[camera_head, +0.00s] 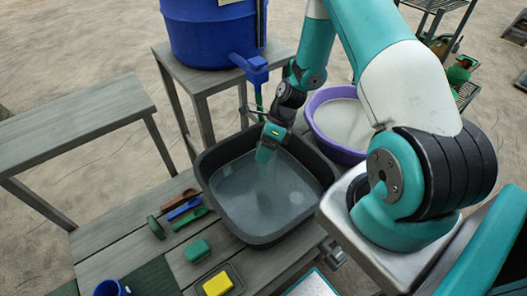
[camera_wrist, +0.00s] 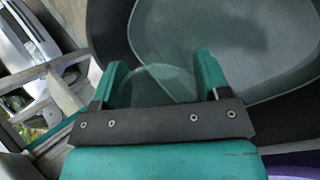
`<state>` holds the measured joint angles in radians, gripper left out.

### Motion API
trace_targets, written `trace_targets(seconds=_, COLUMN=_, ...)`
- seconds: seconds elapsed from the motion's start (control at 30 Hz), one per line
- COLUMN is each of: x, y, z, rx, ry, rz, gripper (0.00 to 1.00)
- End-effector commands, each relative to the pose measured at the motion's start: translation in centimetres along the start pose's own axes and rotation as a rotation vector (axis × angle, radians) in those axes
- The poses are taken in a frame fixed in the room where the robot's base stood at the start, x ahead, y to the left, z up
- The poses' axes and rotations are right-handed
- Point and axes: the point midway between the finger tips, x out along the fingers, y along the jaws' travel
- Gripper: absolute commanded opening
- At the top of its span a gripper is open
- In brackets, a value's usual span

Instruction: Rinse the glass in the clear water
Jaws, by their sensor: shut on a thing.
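A clear glass (camera_wrist: 165,82) shows faintly between the two teal fingers of my gripper (camera_wrist: 160,62) in the wrist view. My gripper (camera_head: 266,153) is shut on it over the far part of a black tub (camera_head: 233,226) in the head view. The tub holds grey, see-through water (camera_head: 255,198). The glass is very faint in the head view, and I cannot tell how deep it sits in the water. A purple basin (camera_head: 318,105) with pale, cloudy water (camera_head: 345,122) stands behind and to the right of the tub.
A blue barrel (camera_head: 210,35) with a blue tap (camera_head: 255,68) stands on a stand behind the tub. Brown, blue and green utensils (camera_head: 184,209), a green block (camera_head: 196,250), a yellow sponge (camera_head: 217,284) and a blue mug (camera_head: 110,288) lie left and in front. A bare bench (camera_head: 75,125) is farther left.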

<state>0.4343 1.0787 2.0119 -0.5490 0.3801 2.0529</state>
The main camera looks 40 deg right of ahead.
Motion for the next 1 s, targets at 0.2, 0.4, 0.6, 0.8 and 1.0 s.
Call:
trace_targets(seconds=0.2, x=-2.3, y=1.4, z=1.0, rx=0.000, ry=0.000, rz=0.001, gripper=0.40)
trace_targets(seconds=0.4, x=-4.0, y=2.4, z=1.7, rx=0.000, ry=0.000, rz=0.001, gripper=0.40)
trace_targets(seconds=0.6, x=-5.0, y=3.0, z=2.1, rx=0.000, ry=0.000, rz=0.001, gripper=0.40)
trace_targets(seconds=0.8, x=-4.8, y=2.9, z=2.0, rx=0.000, ry=0.000, rz=0.001, gripper=0.40)
trace_targets(seconds=1.0, x=-4.8, y=2.9, z=2.0, rx=0.000, ry=0.000, rz=0.001, gripper=0.40)
